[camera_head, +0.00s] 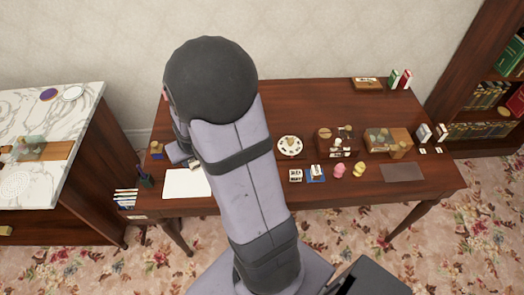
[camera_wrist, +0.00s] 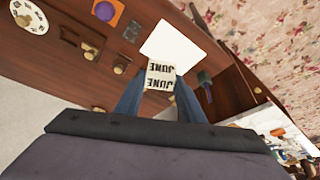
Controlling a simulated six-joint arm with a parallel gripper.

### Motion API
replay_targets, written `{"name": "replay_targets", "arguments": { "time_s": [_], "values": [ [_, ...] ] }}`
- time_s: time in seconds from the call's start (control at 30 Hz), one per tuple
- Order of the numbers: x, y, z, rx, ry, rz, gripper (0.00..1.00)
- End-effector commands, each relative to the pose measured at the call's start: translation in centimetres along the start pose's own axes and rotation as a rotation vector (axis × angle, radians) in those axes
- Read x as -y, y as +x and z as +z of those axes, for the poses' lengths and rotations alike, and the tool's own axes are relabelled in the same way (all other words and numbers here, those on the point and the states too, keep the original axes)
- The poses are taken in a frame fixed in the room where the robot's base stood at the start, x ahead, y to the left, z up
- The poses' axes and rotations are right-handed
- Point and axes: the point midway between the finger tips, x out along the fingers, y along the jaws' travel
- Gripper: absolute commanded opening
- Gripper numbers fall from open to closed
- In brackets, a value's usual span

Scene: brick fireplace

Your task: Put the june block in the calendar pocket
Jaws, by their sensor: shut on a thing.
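The june block is a pale block with JUNE in dark letters on its faces. It shows in the wrist view (camera_wrist: 160,76) between the fingertips of my gripper (camera_wrist: 157,88), which is shut on it. The block looks held above the desk, near the white sheet. In the head view my arm hides most of the gripper (camera_head: 192,162), left of the arm. I cannot pick out the calendar pocket for sure. Small wooden pieces (camera_wrist: 90,48) on the desk in the wrist view may include it; my arm covers that area in the head view.
The white sheet (camera_head: 187,184) lies at the desk's front left, with a pen cup (camera_head: 145,177) beside it. The desk's back right (camera_head: 310,100) is mostly clear.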

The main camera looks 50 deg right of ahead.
Motion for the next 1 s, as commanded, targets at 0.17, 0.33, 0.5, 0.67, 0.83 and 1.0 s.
{"name": "replay_targets", "arguments": {
  "time_s": [0.17, 0.33, 0.5, 0.67, 0.83, 1.0],
  "values": [
    [-7.5, 4.4, 2.0, 0.005, 0.175, 0.072, 0.1],
    [-14.9, 7.7, 2.9, 0.002, 0.338, 0.14, 0.1],
    [-22.0, 10.1, 2.4, -0.002, 0.46, 0.192, 0.1],
    [-25.4, 10.4, 0.0, -0.004, 0.491, 0.206, 0.1],
    [-26.9, 9.8, -2.6, -0.002, 0.483, 0.202, 0.1],
    [-27.4, 9.2, -4.0, 0.0, 0.462, 0.191, 0.1]
  ]
}}
